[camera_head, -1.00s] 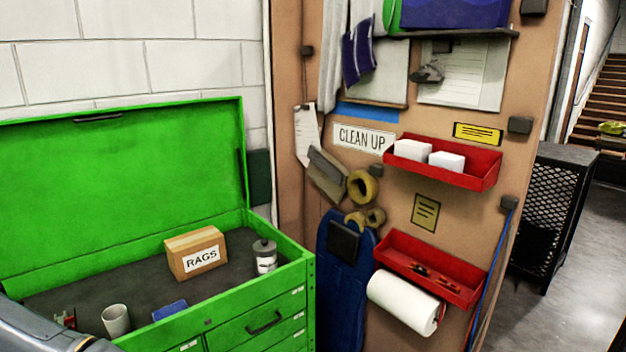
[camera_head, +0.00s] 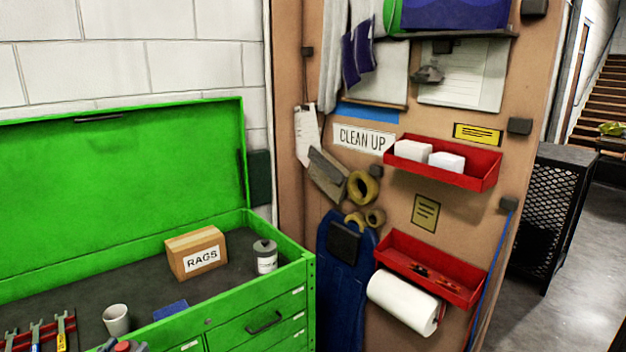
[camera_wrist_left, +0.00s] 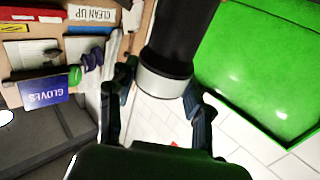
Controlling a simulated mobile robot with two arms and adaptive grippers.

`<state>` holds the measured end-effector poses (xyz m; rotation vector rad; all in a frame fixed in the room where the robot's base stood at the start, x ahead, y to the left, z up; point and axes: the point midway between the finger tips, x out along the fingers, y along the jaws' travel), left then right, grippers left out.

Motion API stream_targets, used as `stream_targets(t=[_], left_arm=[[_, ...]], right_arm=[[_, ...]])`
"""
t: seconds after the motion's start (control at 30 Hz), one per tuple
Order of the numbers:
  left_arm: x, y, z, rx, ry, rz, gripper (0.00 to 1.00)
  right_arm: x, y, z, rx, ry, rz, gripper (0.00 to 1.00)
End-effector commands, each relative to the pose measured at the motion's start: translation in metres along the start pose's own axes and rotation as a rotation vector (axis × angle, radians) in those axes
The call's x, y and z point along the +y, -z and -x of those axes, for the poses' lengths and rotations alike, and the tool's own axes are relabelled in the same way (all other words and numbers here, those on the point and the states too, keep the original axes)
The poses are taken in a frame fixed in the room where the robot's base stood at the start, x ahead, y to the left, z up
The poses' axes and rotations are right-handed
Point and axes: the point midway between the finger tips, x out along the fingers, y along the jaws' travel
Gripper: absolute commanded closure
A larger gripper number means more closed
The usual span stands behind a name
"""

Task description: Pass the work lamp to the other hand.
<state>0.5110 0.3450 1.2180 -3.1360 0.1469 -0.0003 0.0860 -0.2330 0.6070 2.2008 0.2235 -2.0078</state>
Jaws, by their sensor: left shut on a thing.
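The work lamp (camera_wrist_left: 180,35), a thick black cylinder with a pale band at its near end, shows in the left wrist view. My left gripper (camera_wrist_left: 160,82) is shut on it, with one dark finger on each side of the pale band. The lamp's far end runs out of the top of that view. In the head view the lamp cannot be made out clearly; only small grey and red parts show at the bottom edge, and I cannot tell what they belong to. My right gripper is in neither view.
The open green tool chest (camera_head: 285,268) holds a rags box (camera_head: 195,252), a grey canister (camera_head: 265,256), a white cup (camera_head: 116,320) and several tools (camera_head: 38,335). Red wall trays (camera_head: 440,165) and a paper roll (camera_head: 403,302) are on the brown board.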

Motion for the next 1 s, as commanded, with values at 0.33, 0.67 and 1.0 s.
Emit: stream_targets(t=[0.33, 0.67, 1.0], left_arm=[[0.084, -0.036, 0.051, -0.007, -0.217, -0.007, 1.0], [0.145, -0.047, 0.099, -0.001, -0.356, -0.001, 1.0], [0.191, -0.046, 0.14, 0.006, -0.443, 0.002, 1.0]], right_arm=[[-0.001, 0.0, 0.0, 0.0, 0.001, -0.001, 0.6], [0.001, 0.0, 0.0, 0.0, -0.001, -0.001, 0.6], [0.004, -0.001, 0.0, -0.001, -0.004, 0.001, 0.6]])
